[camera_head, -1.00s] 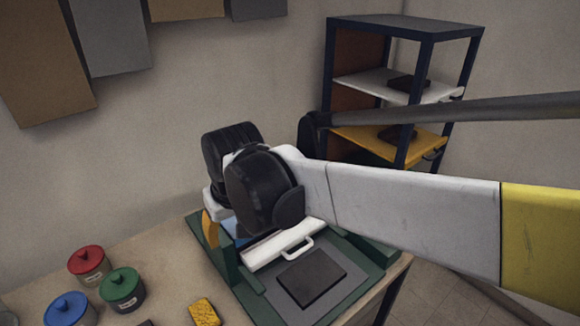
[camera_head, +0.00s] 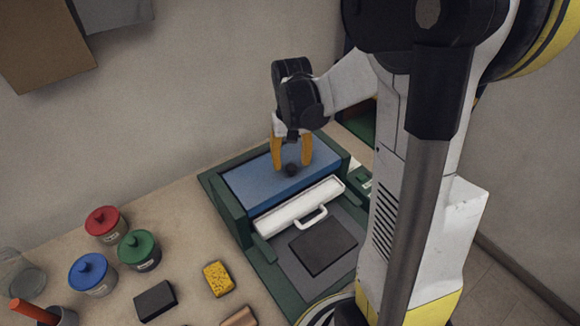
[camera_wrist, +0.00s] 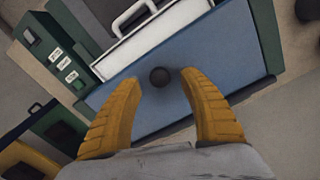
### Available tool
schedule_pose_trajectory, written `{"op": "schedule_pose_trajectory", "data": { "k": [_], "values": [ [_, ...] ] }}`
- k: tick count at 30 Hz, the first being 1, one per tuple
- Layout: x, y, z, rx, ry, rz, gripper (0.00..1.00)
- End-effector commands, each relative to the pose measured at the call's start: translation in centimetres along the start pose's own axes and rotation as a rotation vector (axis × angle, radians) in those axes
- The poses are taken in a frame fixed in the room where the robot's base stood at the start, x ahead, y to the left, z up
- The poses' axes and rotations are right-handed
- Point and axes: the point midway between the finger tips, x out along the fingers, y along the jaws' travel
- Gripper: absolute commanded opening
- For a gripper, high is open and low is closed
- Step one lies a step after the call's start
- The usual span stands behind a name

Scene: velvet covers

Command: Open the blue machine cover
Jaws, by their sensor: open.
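The blue machine cover (camera_head: 250,183) lies flat and closed across the back of a green machine frame (camera_head: 228,212) on the table. A round dark knob (camera_head: 291,170) sits on the cover, and it also shows in the wrist view (camera_wrist: 160,77). My gripper (camera_head: 292,168) has yellow fingers and points down at the cover. In the wrist view its open fingers (camera_wrist: 160,82) stand on either side of the knob, with gaps on both sides. I cannot tell how far the fingertips are above the cover.
A white panel with a handle (camera_head: 284,212) and a dark block (camera_head: 323,247) lie in front of the cover. Red (camera_head: 105,224), green (camera_head: 139,250) and blue (camera_head: 92,273) lidded jars, a yellow sponge (camera_head: 218,279) and a black block (camera_head: 155,299) stand to the left.

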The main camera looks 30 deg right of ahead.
Motion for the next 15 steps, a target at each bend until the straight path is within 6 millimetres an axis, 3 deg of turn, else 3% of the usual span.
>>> {"op": "schedule_pose_trajectory", "data": {
  "k": [6,15],
  "values": [
    [2.2,0.0,0.0,0.0,0.0,0.0,0.5],
    [2.3,0.0,0.0,0.0,0.0,0.0,0.5]
  ]
}}
